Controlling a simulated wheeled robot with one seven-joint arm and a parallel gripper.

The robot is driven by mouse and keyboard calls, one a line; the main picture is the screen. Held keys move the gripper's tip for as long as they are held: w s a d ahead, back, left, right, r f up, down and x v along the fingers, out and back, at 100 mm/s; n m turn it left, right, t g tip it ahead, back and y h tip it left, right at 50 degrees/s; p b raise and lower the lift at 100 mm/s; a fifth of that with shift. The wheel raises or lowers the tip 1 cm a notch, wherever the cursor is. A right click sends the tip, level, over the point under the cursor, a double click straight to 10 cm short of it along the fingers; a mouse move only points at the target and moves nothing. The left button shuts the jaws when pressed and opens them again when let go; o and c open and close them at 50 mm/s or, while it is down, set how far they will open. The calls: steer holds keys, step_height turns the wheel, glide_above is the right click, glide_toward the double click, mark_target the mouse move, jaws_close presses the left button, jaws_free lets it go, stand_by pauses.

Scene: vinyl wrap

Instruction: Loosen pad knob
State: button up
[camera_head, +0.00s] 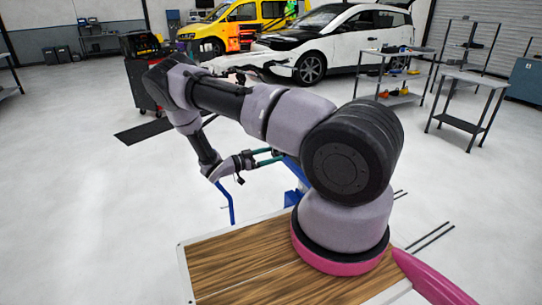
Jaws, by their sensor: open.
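My gripper (272,156) is at the centre of the head view, with two thin teal fingers pointing right. The fingers are apart, so it is open. Their tips end beside a blue frame (293,195), which is partly hidden behind my arm. A separate-looking bent blue bar (229,203) hangs below my wrist, and I cannot tell whether it joins the frame. I cannot make out the pad knob; it is hidden or too small. I cannot tell whether the fingertips touch anything.
A white car (350,37) and a yellow van (245,17) stand at the back. A shelf cart (385,77) and a metal table (474,80) are at right. A red tool cart (146,88) and a black floor mat (150,131) are at left. The grey floor between is mostly clear.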

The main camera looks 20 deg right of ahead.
steer(key=c, duration=1.4)
steer(key=shift+o, duration=0.2)
